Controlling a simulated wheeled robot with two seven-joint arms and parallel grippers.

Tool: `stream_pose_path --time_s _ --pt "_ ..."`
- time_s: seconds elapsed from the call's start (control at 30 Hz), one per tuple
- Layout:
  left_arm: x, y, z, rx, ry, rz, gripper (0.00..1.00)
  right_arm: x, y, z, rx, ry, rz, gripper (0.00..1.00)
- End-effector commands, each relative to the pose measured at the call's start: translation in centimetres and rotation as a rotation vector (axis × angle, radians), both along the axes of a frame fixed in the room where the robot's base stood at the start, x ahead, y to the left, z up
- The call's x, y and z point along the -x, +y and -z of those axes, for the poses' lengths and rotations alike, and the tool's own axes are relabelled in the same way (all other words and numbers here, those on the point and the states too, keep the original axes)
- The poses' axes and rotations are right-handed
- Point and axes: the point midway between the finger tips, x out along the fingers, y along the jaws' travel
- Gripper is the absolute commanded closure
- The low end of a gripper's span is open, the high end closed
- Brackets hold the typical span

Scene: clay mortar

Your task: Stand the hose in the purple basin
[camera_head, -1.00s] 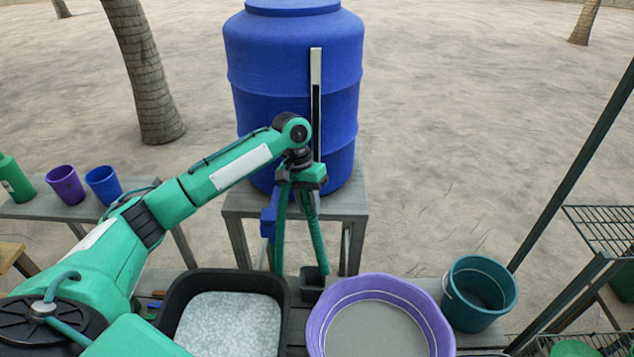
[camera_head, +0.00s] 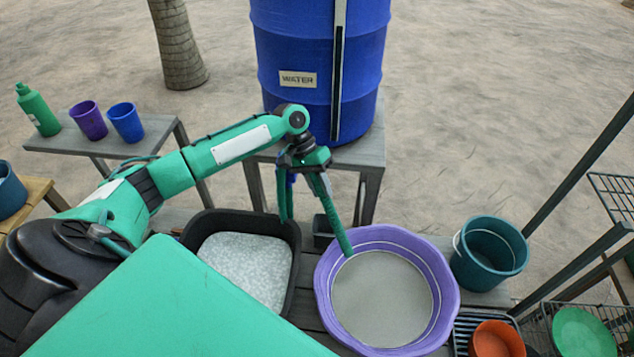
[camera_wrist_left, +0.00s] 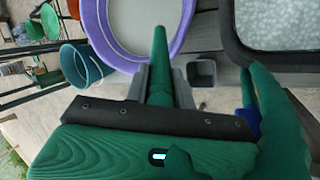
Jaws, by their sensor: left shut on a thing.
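The green hose (camera_head: 330,212) hangs from my left gripper (camera_head: 312,172), which is shut on it behind the basin. The hose slants down to the right, and its free end overlaps the back-left rim of the purple basin (camera_head: 449,277). I cannot tell whether the tip touches the basin. The basin has a flat grey surface inside. My right gripper is not in view.
A black tray (camera_head: 291,240) of pale material stands left of the basin, a teal bucket (camera_head: 489,258) right of it. A small dark pot (camera_head: 322,238) sits behind. The blue water tank (camera_head: 290,108) stands on a stand behind the hose.

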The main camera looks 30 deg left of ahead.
Motion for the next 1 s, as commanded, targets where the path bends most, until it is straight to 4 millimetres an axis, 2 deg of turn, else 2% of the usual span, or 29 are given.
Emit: stream_pose_path --time_s 0.03,0.7,0.77,1.0 --pt "0.0 -0.3 1.1 0.0 -0.001 0.002 0.93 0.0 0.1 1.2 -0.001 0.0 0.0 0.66" --pt "0.8 -4.3 8.1 0.0 -0.001 0.003 0.93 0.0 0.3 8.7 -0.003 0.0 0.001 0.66" --pt "0.9 -4.7 8.1 0.001 0.0 0.001 0.93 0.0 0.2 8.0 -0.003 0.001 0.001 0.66" --pt "1.1 -6.1 10.7 0.0 0.001 0.0 0.93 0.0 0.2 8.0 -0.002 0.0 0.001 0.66"
